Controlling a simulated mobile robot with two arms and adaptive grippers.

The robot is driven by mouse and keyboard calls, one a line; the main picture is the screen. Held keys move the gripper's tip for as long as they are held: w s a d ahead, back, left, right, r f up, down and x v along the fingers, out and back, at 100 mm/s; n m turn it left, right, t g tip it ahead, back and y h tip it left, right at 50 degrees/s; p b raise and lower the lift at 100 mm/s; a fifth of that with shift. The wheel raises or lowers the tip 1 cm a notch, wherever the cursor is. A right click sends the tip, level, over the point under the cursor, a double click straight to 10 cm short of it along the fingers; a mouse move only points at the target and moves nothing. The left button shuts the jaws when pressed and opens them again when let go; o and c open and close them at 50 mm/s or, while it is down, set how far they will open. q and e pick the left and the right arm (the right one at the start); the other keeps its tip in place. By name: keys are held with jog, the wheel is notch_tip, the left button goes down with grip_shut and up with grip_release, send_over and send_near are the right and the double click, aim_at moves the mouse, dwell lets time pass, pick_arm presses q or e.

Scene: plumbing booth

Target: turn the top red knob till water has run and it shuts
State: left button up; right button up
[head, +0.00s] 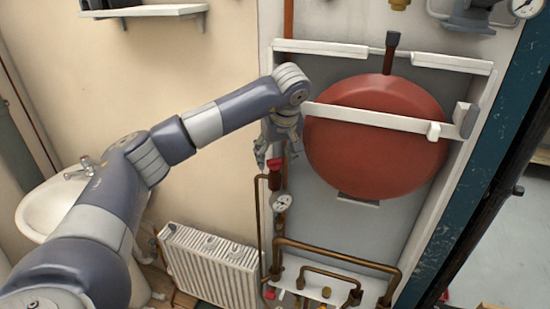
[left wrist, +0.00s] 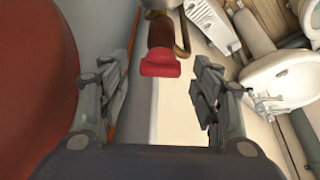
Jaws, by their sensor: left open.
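The top red knob (head: 274,164) sits on the copper pipe just above a round gauge (head: 281,201). In the left wrist view the red knob (left wrist: 160,62) lies beyond the fingertips, between the two finger lines. My left gripper (head: 272,158) points down at the knob from above. In the left wrist view the left gripper (left wrist: 160,92) is open, with a finger on each side and nothing between them. I cannot tell from these views whether a finger touches the knob. My right gripper is not in view. No running water shows.
A large red tank (head: 375,135) stands close to the right of the gripper, behind a white rail (head: 380,118). Below are copper pipes (head: 335,255) and a white radiator (head: 210,265). A white sink (head: 60,200) is at the left.

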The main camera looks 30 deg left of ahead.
pick_arm(q)
jog(key=v, duration=1)
jog(key=shift+d+r, duration=0.15)
jog(key=shift+r, duration=0.1)
jog(key=shift+s, duration=0.1)
